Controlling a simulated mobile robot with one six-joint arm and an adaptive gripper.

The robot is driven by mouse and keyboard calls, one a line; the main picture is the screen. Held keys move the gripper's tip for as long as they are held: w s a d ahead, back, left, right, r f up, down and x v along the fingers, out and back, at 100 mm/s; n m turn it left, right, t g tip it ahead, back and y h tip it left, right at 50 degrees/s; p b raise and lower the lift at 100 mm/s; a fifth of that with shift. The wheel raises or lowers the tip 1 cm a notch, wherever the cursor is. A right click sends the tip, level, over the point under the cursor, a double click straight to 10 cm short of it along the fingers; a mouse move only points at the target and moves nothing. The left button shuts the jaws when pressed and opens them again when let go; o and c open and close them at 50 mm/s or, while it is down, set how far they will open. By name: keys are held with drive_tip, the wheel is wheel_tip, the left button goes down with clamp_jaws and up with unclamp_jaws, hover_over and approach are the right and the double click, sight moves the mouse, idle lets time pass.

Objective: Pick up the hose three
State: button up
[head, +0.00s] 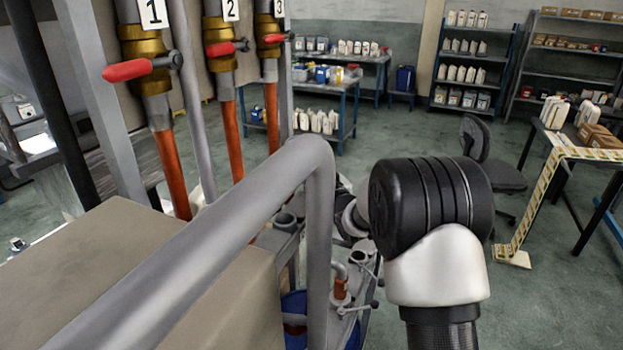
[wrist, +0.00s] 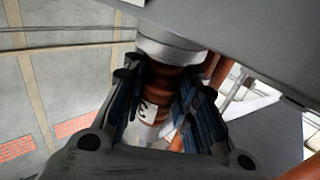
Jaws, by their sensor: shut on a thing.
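Hose three shows in the wrist view as a ribbed copper-brown fitting (wrist: 172,82) with a white label marked 3 below it and a pale grey collar above it. My gripper (wrist: 163,85) has its dark fingers on both sides of this fitting and is shut on it. In the head view, an orange hose (head: 271,115) hangs below the valve numbered 3 (head: 268,38). My gripper is not clearly visible there, behind the grey bent pipe and my arm. I cannot tell from the head view how the held end sits.
Valves 1 (head: 145,65) and 2 (head: 222,50) have red handles and orange hoses. A grey bent pipe (head: 318,190) crosses close in front. A cart with hose fittings (head: 341,290) stands beneath it. An office chair (head: 490,165) and a shelf (head: 470,60) stand beyond open floor.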

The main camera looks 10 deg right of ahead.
clamp_jaws()
drive_tip(key=shift+r, duration=0.15)
wheel_tip(320, 180, up, 10)
drive_tip(key=p, duration=0.3)
idle(0.9)
